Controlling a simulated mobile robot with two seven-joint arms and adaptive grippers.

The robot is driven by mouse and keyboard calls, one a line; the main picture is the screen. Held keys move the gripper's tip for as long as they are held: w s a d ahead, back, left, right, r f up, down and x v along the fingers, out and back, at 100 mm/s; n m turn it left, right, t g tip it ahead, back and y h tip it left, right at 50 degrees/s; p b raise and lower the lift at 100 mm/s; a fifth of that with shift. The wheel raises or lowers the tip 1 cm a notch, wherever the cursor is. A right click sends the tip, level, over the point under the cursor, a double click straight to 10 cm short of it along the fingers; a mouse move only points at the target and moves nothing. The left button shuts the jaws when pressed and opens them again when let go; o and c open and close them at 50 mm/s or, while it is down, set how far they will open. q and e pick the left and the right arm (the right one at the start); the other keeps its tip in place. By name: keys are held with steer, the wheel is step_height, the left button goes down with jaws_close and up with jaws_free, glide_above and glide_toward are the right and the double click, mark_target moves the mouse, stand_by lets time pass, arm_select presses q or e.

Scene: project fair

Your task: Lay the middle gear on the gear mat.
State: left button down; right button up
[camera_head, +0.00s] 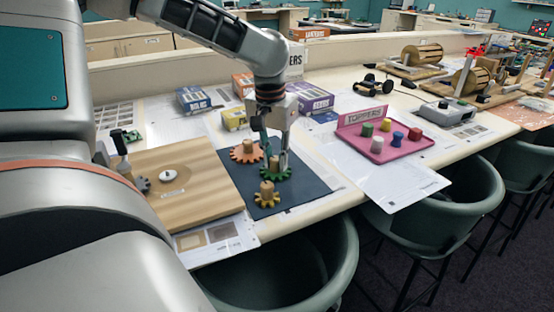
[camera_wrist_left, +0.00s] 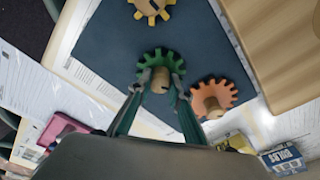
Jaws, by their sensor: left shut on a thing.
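A dark blue gear mat (camera_head: 308,190) lies on the table, and it also shows in the left wrist view (camera_wrist_left: 100,40). My left gripper (camera_head: 275,160) points down over it, shut on the wooden hub of the green gear (camera_head: 276,175). In the left wrist view the green gear (camera_wrist_left: 155,62) lies flat between the fingertips (camera_wrist_left: 160,80), at or just above the mat; any small gap cannot be told. An orange gear (camera_head: 244,153) and a yellow gear (camera_head: 267,199) with wooden hubs are on either side of it. My right gripper is not in view.
A wooden board (camera_head: 190,200) with a white round piece (camera_head: 171,175) stands left of the mat. Small boxes, including a purple one (camera_head: 309,101), stand behind. A pink tray (camera_head: 385,150) with coloured pieces is to the right. Green chairs (camera_head: 440,205) line the front edge.

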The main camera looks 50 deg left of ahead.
mark_target(273, 164)
arm_select(q)
steer(key=c, duration=1.8)
jaws_free()
steer(key=shift+c, duration=0.2)
step_height(273, 164, up, 12)
steer(key=s+p, duration=0.1)
steer(key=p, duration=0.2)
steer(key=shift+s+d, duration=0.25)
